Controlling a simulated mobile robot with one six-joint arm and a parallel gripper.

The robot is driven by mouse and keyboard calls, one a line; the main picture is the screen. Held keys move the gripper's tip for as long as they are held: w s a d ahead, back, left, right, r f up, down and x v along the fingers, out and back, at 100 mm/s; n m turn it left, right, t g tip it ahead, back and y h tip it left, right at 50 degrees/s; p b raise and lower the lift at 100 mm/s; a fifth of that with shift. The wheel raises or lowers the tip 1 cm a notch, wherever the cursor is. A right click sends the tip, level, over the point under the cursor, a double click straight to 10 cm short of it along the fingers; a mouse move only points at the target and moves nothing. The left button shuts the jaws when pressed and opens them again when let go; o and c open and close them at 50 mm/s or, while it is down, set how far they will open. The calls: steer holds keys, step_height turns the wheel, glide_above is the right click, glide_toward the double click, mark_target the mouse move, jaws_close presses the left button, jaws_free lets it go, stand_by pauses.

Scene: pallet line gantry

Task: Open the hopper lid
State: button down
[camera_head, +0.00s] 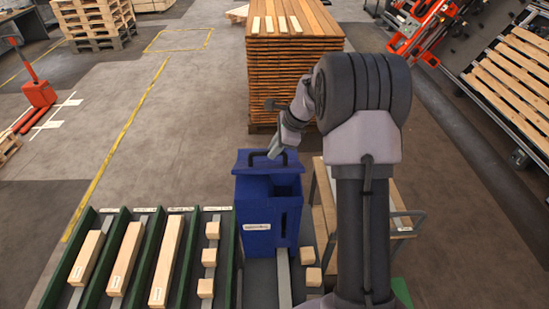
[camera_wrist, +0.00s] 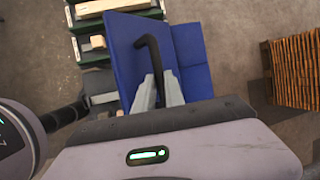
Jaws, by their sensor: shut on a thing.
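The blue hopper (camera_head: 257,237) stands at the end of the lanes, with a pale label on its front. Its blue lid (camera_head: 244,163) is tilted up at the top, and part of the open top shows below it. The lid also shows slanted in the wrist view (camera_wrist: 125,60). My gripper (camera_wrist: 158,92) is shut on the lid's black bar handle (camera_wrist: 154,55). In the head view, my gripper (camera_head: 277,150) is at the handle, and my arm covers the area to the right.
Green-sided lanes (camera_head: 112,262) with wooden pieces lie to the left. Small wooden blocks (camera_head: 307,256) lie right of the hopper. A tall stack of boards (camera_head: 290,80) stands behind it.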

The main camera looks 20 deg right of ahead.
steer(key=w+d+p, duration=0.3)
steer(key=w+d, duration=0.1)
steer(key=w, duration=0.7)
steer(key=shift+w+d+f+p, duration=0.15)
steer(key=shift+d+f+p, duration=0.15)
steer(key=shift+d+f, duration=0.1)
steer(key=shift+w+r, duration=0.1)
